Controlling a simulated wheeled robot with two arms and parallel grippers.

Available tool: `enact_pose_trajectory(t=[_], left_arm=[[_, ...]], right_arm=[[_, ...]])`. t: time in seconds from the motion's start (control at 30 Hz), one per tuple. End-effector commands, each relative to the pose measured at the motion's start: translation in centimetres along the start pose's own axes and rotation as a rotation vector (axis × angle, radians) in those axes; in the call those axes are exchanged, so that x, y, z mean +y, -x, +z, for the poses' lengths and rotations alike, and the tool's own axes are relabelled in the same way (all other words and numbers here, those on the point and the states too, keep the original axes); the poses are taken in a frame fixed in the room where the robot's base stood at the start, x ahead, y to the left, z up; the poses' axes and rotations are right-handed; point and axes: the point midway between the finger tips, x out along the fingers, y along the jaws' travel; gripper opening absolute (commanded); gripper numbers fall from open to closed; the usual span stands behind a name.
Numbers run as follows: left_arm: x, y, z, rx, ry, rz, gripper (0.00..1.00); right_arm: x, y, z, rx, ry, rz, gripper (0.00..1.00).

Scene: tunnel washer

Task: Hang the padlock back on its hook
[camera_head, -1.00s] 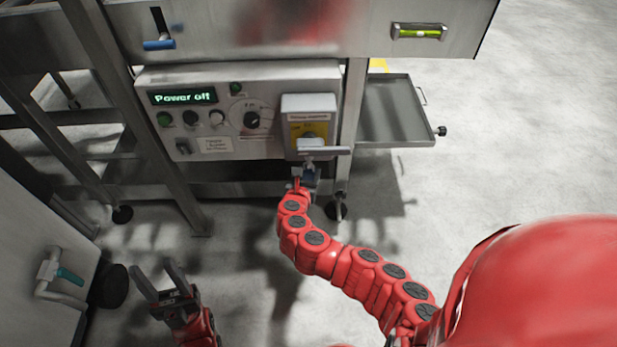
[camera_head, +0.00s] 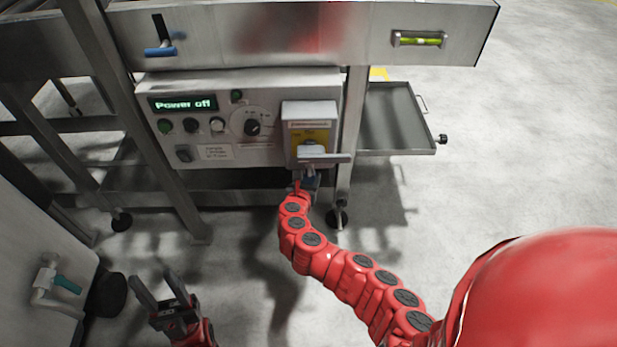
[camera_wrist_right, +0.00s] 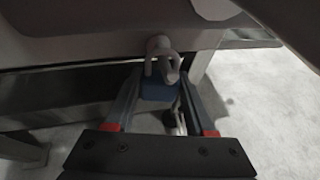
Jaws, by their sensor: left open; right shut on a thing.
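The padlock has a blue body (camera_wrist_right: 158,92) and a pale shackle, which points up in the right wrist view. My right gripper (camera_wrist_right: 158,98) is shut on the body. A pale peg (camera_wrist_right: 160,42), perhaps the hook, comes down from the panel's underside at the shackle; whether the shackle is around it or just in front, I cannot tell. In the head view the right gripper (camera_head: 304,184) is just below the grey and yellow switch box (camera_head: 309,118), with the padlock partly hidden there. My left gripper (camera_head: 161,299) is open and empty at lower left.
The control panel (camera_head: 243,152) reads "Power off". A flat handle (camera_head: 324,158) sticks out from the switch box, just above my right gripper. A metal leg (camera_head: 349,150) and an empty tray (camera_head: 396,152) stand to its right. A white cabinet (camera_head: 40,240) is at left.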

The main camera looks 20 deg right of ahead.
Motion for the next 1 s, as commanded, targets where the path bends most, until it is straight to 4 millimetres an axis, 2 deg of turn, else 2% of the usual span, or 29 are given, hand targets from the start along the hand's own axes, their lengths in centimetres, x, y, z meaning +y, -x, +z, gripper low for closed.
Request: enact_pose_trajectory(t=[0.2, 0.23, 0.4, 0.43, 0.77, 0.87, 1.0], left_arm=[[0.0, 0.0, 0.0, 0.0, 0.0, 0.0, 0.5], [0.0, 0.0, 0.0, 0.0, 0.0, 0.0, 0.5], [0.0, 0.0, 0.0, 0.0, 0.0, 0.0, 0.5], [0.0, 0.0, 0.0, 0.0, 0.0, 0.0, 0.5], [0.0, -0.1, 0.0, 0.0, 0.0, 0.0, 0.5], [0.0, -0.3, -0.1, 0.0, 0.0, 0.0, 0.5], [0.0, -0.9, -0.2, 0.0, 0.0, 0.0, 0.5]], right_arm=[[-0.1, 0.0, -0.2, 0.004, 0.0, -0.002, 0.0], [-0.1, 0.0, -0.2, 0.004, 0.0, -0.002, 0.56], [-0.1, 0.0, -0.1, 0.003, 0.0, -0.001, 0.87], [-0.1, 0.0, -0.1, 0.003, 0.0, -0.001, 0.89], [0.0, 0.2, -0.1, 0.002, 0.0, -0.001, 0.89], [0.0, 0.9, 0.0, 0.001, 0.001, 0.001, 0.89], [0.0, 3.0, 0.0, 0.002, 0.003, 0.003, 0.89]])
